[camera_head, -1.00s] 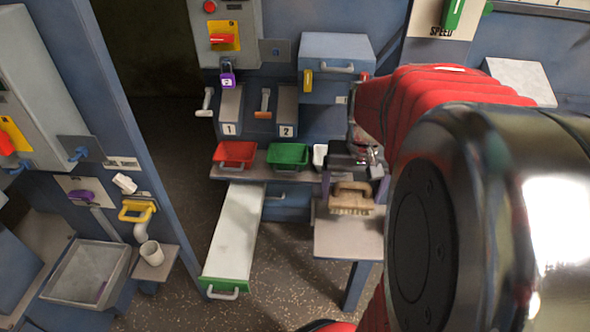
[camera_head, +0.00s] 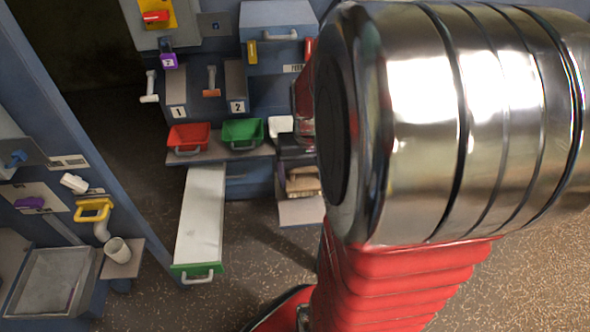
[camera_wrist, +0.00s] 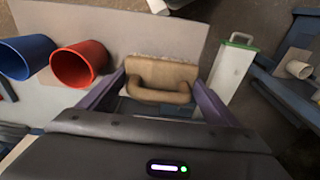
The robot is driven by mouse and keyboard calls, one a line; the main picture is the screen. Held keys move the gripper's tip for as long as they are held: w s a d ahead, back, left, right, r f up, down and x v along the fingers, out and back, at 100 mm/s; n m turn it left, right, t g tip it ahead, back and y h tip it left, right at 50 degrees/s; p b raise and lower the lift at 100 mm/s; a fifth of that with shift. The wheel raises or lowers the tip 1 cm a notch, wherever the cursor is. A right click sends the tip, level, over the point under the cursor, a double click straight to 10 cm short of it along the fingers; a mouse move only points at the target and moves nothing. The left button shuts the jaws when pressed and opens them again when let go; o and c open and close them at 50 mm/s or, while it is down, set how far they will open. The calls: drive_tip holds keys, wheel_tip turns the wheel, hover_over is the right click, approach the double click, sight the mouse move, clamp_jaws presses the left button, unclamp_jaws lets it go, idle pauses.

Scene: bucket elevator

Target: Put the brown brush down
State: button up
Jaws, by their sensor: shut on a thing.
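The brown brush (camera_wrist: 161,74) is between the two purple fingers of my gripper (camera_wrist: 158,84) in the wrist view. My gripper is shut on it, with its looped handle toward the palm. In the head view the brush (camera_head: 303,184) shows just left of my arm, over or on a small grey shelf (camera_head: 300,213). I cannot tell whether it touches the shelf. My arm hides part of the gripper there.
A red bin (camera_head: 188,137) and a green bin (camera_head: 242,133) stand on a ledge. A long white drawer (camera_head: 202,215) sticks out left of the shelf. The wrist view shows a blue cup (camera_wrist: 27,57) and a red cup (camera_wrist: 78,64) beside the brush.

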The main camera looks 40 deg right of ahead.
sight(306, 180)
drive_tip(key=shift+f, duration=1.85)
drive_tip(key=shift+f, duration=0.15)
drive_tip(key=o, duration=1.3)
drive_tip(key=shift+o, duration=0.2)
drive_tip(key=r, duration=0.8)
drive_tip(key=s+r, duration=0.1)
drive_tip(key=r, duration=0.3)
drive_tip(key=shift+s+a+r, duration=0.1)
drive_tip(key=shift+a, duration=0.3)
drive_tip(key=shift+a, duration=0.1)
